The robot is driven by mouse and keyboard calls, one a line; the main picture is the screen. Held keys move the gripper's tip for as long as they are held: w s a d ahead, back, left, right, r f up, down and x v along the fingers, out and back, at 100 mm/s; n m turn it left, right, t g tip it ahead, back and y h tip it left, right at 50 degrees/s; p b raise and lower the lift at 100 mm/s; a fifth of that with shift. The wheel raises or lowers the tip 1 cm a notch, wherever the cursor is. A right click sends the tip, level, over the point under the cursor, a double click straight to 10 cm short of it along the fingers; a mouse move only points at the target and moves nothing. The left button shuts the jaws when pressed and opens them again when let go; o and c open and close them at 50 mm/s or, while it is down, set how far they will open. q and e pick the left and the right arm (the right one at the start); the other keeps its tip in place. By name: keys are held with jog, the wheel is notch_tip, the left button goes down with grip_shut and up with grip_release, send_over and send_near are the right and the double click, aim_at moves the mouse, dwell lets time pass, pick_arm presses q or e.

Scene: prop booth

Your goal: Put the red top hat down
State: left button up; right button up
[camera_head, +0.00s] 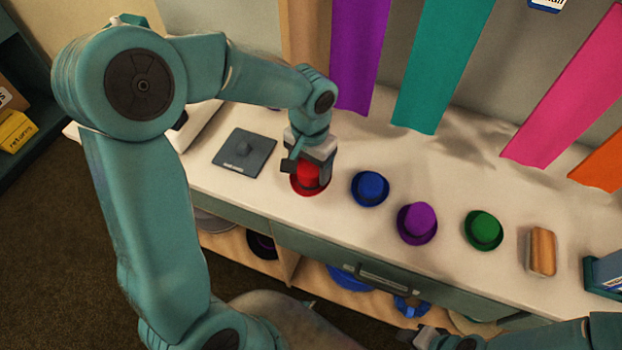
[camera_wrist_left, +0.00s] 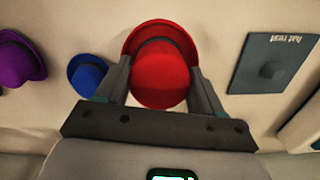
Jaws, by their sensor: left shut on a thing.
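The red top hat (camera_head: 307,181) is upright on or just above the white counter; I cannot tell whether its brim touches. My left gripper (camera_head: 310,168) comes down over it from above and is shut on its crown. In the left wrist view the red top hat (camera_wrist_left: 160,75) sits between the two fingers of the left gripper (camera_wrist_left: 160,85). The dark square plate marked "hat rest" (camera_head: 240,160) lies empty to the left of the hat, with a small raised knob. It also shows in the left wrist view (camera_wrist_left: 295,50). My right gripper (camera_head: 430,338) is partly seen at the bottom edge.
A blue hat (camera_head: 370,188), a purple hat (camera_head: 417,223) and a green hat (camera_head: 483,230) stand in a row to the right. A wooden-backed brush (camera_head: 541,250) lies beyond them. Coloured banners hang behind. Shelves below hold more hats.

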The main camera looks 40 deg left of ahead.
aim_at(310, 181)
pick_arm(q)
notch_tip(310, 181, down, 5)
jog(key=shift+r, duration=0.2)
jog(key=shift+w+f, duration=0.1)
jog(key=shift+f, duration=0.45)
jog(key=shift+r, duration=0.1)
jog(key=shift+f+b, duration=0.25)
jog(key=shift+b, duration=0.15)
jog(key=o, duration=1)
jog(key=shift+r, duration=0.1)
